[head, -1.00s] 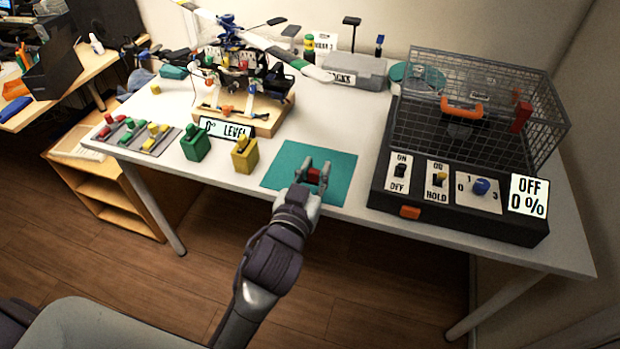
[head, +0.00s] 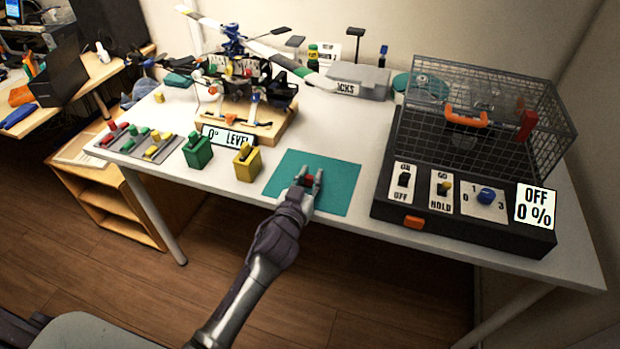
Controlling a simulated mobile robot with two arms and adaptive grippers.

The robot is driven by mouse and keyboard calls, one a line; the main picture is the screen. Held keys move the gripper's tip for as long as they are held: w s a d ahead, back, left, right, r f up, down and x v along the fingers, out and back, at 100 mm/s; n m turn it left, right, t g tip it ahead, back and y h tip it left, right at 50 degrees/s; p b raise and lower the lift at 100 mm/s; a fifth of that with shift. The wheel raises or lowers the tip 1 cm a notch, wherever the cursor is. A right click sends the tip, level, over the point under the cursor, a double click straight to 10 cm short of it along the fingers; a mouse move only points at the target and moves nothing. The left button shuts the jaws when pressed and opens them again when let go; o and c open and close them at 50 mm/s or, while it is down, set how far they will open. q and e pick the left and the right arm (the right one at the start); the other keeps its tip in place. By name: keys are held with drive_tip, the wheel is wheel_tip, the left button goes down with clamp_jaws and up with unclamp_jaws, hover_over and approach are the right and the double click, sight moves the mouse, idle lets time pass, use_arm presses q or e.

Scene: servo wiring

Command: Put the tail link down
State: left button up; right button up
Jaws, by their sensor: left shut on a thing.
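My left gripper (head: 309,177) is over the teal mat (head: 342,194) at the front of the table. It is shut on a small red piece, which I take to be the tail link (head: 309,181). The fingers and wrist hide most of the piece. I cannot tell whether it touches the mat. My right gripper is not in view.
Green (head: 197,152) and yellow (head: 247,163) blocks stand left of the mat. The black control box (head: 400,232) with its wire cage is close on the right. A model helicopter (head: 240,80) stands behind on a wooden base. The mat around my gripper is bare.

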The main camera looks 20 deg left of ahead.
use_arm(q)
drive_tip(key=shift+f, duration=0.2)
drive_tip(key=o, duration=0.8)
drive_tip(key=shift+r, duration=0.1)
drive_tip(key=shift+o, duration=0.2)
drive_tip(key=shift+r, duration=0.25)
drive_tip(key=shift+s+f, duration=0.15)
drive_tip(key=shift+s, duration=0.25)
drive_tip(key=s, duration=1.1)
drive_tip(key=shift+s+a+r, duration=0.15)
drive_tip(key=shift+a+r, duration=0.05)
drive_tip(key=shift+r, duration=0.2)
